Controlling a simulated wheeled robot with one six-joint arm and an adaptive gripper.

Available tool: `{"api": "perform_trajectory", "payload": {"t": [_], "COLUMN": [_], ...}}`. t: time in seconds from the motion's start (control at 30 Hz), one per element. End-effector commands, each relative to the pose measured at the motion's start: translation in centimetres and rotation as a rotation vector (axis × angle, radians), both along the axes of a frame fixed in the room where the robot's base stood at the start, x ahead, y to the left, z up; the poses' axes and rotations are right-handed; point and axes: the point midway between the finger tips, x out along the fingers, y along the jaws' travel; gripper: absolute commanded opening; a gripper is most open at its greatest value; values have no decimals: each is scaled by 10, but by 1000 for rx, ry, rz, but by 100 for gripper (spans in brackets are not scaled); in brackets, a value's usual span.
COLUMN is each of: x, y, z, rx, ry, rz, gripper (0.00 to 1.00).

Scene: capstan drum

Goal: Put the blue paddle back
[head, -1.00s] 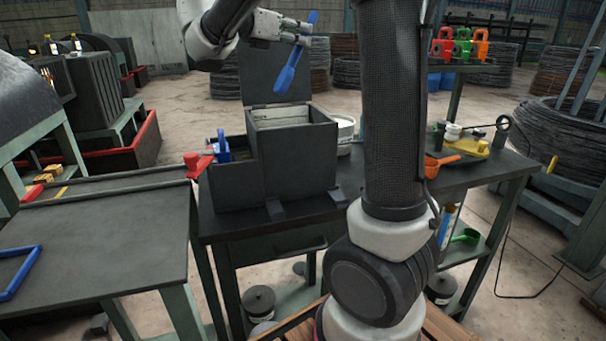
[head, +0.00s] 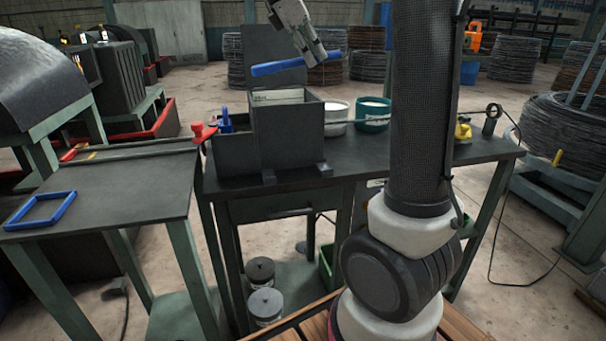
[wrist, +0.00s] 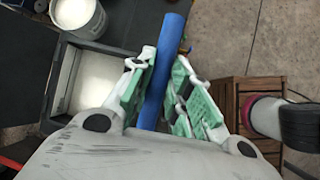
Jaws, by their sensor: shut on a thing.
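The blue paddle (head: 280,67) is held in the air, lying nearly level, with its broader end to the left in the head view. My gripper (head: 316,57) is shut on it toward the right part of its length. In the wrist view the paddle (wrist: 166,60) runs between the two green-padded fingers (wrist: 160,82). The dark box (head: 290,140) stands on the bench with its lid (head: 272,55) raised behind. In the wrist view the box's pale opening (wrist: 97,80) lies left of the paddle. The paddle is apart from the box.
A white bucket (head: 335,128) and a teal bucket (head: 372,124) stand right of the box. A red handled thing (head: 202,130) and a blue thing (head: 225,121) are at its left. A blue frame (head: 40,210) lies on the left table. My column hides part of the bench.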

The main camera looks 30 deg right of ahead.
Motion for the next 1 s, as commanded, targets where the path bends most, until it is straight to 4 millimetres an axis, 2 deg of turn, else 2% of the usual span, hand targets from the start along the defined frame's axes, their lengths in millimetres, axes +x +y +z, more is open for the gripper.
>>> {"api": "perform_trajectory", "payload": {"t": [0.23,0.37,1.0], "x": [2,2,1], "y": [3,3,3], "z": [-4,-24,-210], "rx": [125,142,140], "ry": [-60,-64,-60], "rz": [13,14,15], "gripper": [0,0,0]}}
